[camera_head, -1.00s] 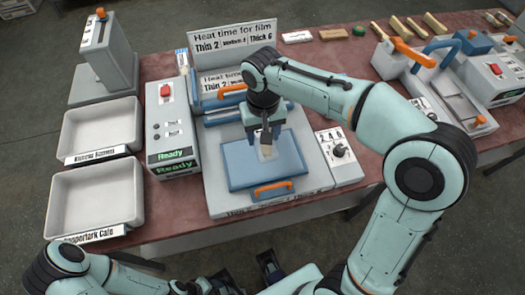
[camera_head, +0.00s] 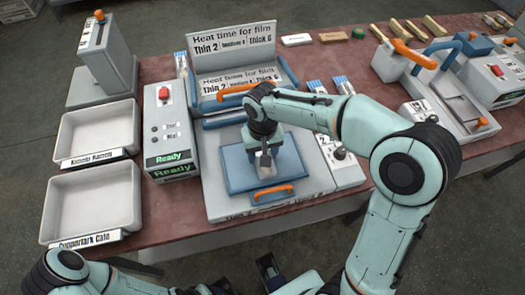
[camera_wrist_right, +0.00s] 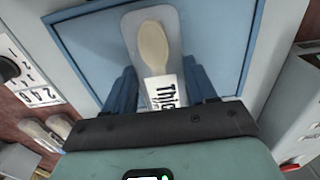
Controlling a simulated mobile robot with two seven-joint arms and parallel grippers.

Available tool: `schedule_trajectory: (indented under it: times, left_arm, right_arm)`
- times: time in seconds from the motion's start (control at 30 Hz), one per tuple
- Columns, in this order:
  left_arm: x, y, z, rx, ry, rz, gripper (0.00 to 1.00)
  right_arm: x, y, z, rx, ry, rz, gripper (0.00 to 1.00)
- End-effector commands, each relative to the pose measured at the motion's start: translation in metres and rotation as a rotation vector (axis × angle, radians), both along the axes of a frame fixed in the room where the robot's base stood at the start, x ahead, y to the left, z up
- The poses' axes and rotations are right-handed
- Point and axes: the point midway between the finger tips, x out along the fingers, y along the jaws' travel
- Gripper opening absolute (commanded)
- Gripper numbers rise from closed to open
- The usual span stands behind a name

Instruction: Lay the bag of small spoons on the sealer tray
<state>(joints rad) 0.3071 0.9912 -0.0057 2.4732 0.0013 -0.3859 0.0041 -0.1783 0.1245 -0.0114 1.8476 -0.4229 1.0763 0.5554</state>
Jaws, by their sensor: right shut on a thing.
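My right gripper (camera_head: 264,160) is shut on the bag of small spoons, over the middle of the blue sealer tray (camera_head: 240,177). In the right wrist view the bag (camera_wrist_right: 131,28) is clear, with a pale wooden spoon (camera_wrist_right: 154,48) and a white label partly readable as "Thi". The label lies between the fingers (camera_wrist_right: 162,92). The bag extends over the blue tray surface (camera_wrist_right: 215,40); I cannot tell whether it touches it. In the head view the gripper hides most of the bag. Dark parts of mine show at the bottom edge; the left gripper's jaws are not clear.
The sealer's raised lid (camera_head: 240,85) with an orange handle stands behind the tray. A control box (camera_head: 170,130) reading "Ready" and two white bins (camera_head: 92,203) are at left. A dial panel (camera_head: 343,170) and other bags (camera_head: 343,86) are at right. Another machine (camera_head: 430,80) stands further right.

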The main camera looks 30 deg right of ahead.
Motion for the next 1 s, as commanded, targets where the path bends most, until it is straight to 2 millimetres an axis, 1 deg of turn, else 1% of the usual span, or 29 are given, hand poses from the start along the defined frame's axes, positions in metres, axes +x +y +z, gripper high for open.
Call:
schedule_trajectory:
  times: [0.03, 0.07, 0.1, 0.37, 0.5, 0.57, 0.67, 0.8, 1.0]
  left_arm:
    - [0.0, 0.0, -0.001, 0.0, -0.001, 0.0, 0.59]
    - [0.0, 0.0, -0.001, 0.0, -0.001, 0.0, 0.59]
    - [0.0, 0.0, -0.001, 0.0, -0.001, 0.0, 0.59]
    - [0.0, 0.0, -0.001, 0.0, -0.001, 0.0, 0.59]
    - [0.0, 0.0, 0.003, 0.0, 0.0, 0.0, 0.59]
    - [0.001, 0.0, 0.004, 0.0, -0.001, 0.0, 0.59]
    - [0.002, 0.0, 0.007, 0.0, -0.002, 0.0, 0.59]
    - [0.003, 0.0, 0.013, 0.0, -0.003, 0.0, 0.59]
    - [0.005, 0.0, 0.02, 0.0, -0.007, 0.0, 0.59]
  right_arm:
    - [0.0, 0.0, -0.002, -0.001, 0.001, 0.0, 0.59]
    - [0.0, 0.0, -0.002, -0.001, 0.001, 0.0, 0.69]
    - [0.0, 0.0, -0.002, -0.001, 0.001, 0.0, 0.82]
    - [0.0, 0.0, -0.001, -0.001, 0.001, 0.0, 0.82]
    - [0.0, 0.0, 0.007, 0.0, -0.002, 0.0, 0.82]
    - [0.001, 0.0, 0.015, 0.0, -0.004, 0.0, 0.82]
    - [0.001, 0.0, 0.034, 0.0, -0.005, 0.0, 0.82]
    - [0.001, 0.0, 0.066, 0.001, -0.006, -0.001, 0.82]
    - [0.001, 0.0, 0.103, 0.001, -0.002, 0.0, 0.82]
